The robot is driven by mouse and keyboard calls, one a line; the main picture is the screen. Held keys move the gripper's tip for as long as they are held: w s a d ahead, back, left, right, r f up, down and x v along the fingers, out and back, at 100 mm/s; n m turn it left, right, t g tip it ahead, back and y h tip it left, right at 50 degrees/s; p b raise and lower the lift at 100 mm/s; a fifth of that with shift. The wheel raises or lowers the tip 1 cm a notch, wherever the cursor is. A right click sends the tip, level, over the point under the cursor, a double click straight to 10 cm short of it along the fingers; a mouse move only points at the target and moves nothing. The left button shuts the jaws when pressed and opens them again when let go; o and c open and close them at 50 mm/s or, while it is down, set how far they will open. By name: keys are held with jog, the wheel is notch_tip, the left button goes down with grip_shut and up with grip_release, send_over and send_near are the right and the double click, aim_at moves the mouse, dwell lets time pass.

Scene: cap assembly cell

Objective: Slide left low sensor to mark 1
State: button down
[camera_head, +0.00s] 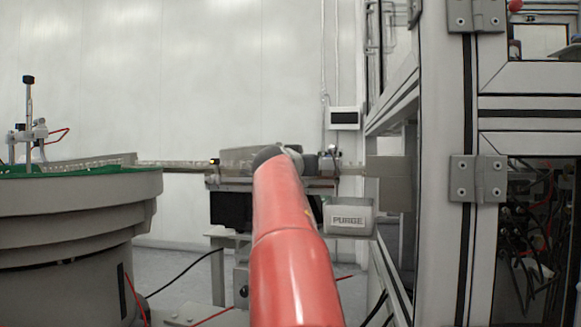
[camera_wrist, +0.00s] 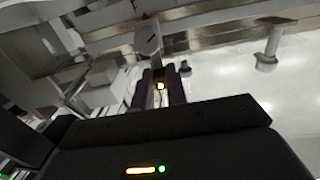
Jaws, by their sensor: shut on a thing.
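Most of the sensor is hidden between the fingers. I cannot tell its place along the rail, and no mark number can be read. In the head view my red arm covers the gripper and the held part. A rail (camera_head: 180,164) runs level from the bowl feeder toward the cell frame. A small dark block with a yellow spot (camera_head: 214,161) sits on the rail left of my arm.
A round grey bowl feeder (camera_head: 75,215) with a green top stands at the left. A box marked PURGE (camera_head: 349,219) hangs just right of my arm. The aluminium cell frame (camera_head: 445,150) fills the right side. Cables trail below the rail.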

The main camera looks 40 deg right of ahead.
jog(key=shift+s+d, duration=0.35)
jog(key=shift+s, duration=0.15)
jog(key=c, duration=1.4)
grip_release()
jog(key=shift+s, duration=0.1)
jog(key=b+v, duration=0.3)
jog(key=v, duration=0.4)
jog(key=shift+s+a, duration=0.2)
jog(key=shift+a, duration=0.15)
